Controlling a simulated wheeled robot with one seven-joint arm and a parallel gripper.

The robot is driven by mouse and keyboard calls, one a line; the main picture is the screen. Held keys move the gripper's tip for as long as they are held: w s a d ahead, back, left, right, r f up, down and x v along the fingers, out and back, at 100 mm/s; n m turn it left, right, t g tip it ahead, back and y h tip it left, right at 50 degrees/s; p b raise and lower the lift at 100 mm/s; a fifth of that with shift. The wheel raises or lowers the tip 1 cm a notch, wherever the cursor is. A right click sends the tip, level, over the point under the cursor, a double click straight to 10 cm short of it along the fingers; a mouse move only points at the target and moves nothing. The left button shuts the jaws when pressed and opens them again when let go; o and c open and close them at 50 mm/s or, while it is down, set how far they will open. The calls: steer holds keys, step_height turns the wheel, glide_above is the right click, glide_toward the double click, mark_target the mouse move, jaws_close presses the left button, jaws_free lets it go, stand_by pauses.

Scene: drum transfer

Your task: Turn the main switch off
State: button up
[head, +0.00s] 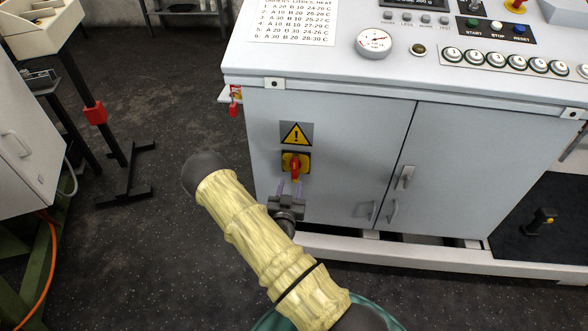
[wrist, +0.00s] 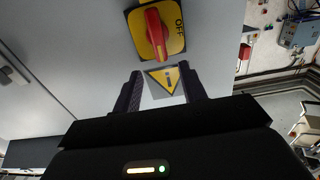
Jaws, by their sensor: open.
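The main switch (head: 295,163) is a red handle on a yellow plate, on the left part of the grey cabinet front. In the head view the handle stands about upright. In the wrist view the switch (wrist: 157,30) is at the top, with the word OFF beside the handle on the plate's right side. My gripper (head: 290,188) is open and empty just below the switch in the head view. In the wrist view my gripper's fingers (wrist: 160,82) are apart, with the switch beyond their tips; I see no contact.
A yellow warning triangle (head: 296,134) is above the switch. Cabinet doors with handles (head: 404,178) are to the right. A red item (head: 234,100) hangs at the cabinet's left edge. A black stand (head: 125,172) is on the floor at left; floor between is clear.

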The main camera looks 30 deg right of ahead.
mark_target(294, 166)
steer(key=x, duration=0.9)
steer(key=shift+b, duration=0.35)
jaws_close()
